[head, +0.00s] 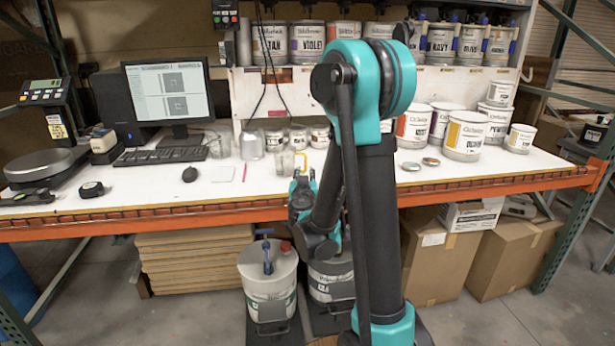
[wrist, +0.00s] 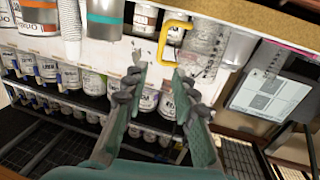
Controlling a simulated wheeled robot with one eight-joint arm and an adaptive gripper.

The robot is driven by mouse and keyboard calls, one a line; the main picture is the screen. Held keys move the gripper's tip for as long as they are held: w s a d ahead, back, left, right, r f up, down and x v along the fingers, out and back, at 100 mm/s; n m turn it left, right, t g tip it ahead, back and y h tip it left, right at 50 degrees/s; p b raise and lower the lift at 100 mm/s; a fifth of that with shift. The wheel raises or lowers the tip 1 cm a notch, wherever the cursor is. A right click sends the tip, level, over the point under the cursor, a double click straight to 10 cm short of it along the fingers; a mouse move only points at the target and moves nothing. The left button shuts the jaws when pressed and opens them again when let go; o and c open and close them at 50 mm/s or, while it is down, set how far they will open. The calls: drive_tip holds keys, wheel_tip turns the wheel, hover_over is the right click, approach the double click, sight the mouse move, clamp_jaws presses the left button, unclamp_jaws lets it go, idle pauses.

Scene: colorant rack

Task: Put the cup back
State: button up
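A clear cup (head: 284,162) stands on the white bench just left of my gripper. It also shows in the wrist view (wrist: 207,42), with markings on its side. A yellow looped handle (wrist: 174,38) appears to belong to it; in the head view the handle (head: 301,158) is just beyond my gripper (head: 302,178). In the wrist view my gripper (wrist: 160,72) is open, with nothing between its fingers. The handle lies just ahead of the gap, apart from the fingers. My arm hides part of the bench.
Other clear containers (head: 251,145) stand left of the cup. A monitor (head: 170,93) and keyboard (head: 160,155) are farther left. Paint cans (head: 465,135) crowd the right side. A shelf of labelled cans rises behind. The front bench edge (head: 130,222) is orange.

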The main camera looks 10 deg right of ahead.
drive_tip(key=s+d+f+m+g+h, duration=0.1)
drive_tip(key=s+d+f+g, duration=0.2)
drive_tip(key=s+d, duration=0.3)
drive_tip(key=s+d+f+m+g+h, duration=0.1)
drive_tip(key=s+d+f+g+h, duration=0.15)
drive_tip(key=s+d+g, duration=0.35)
drive_tip(key=s+a+f+n+g+y, duration=0.1)
drive_tip(key=s+a+f+y, duration=0.1)
drive_tip(key=s, duration=0.4)
drive_tip(key=s+a+f+n+g+y, duration=0.1)
drive_tip(key=s+a+f+g+y, duration=0.1)
drive_tip(key=s+f, duration=0.3)
drive_tip(key=s+a+f+n+g+y, duration=0.1)
drive_tip(key=s+a+f+n+y, duration=0.1)
drive_tip(key=s, duration=0.7)
drive_tip(key=shift+s+a+f+y, duration=0.25)
drive_tip(key=shift+a+f+y, duration=0.2)
drive_tip(key=shift+a+f, duration=0.45)
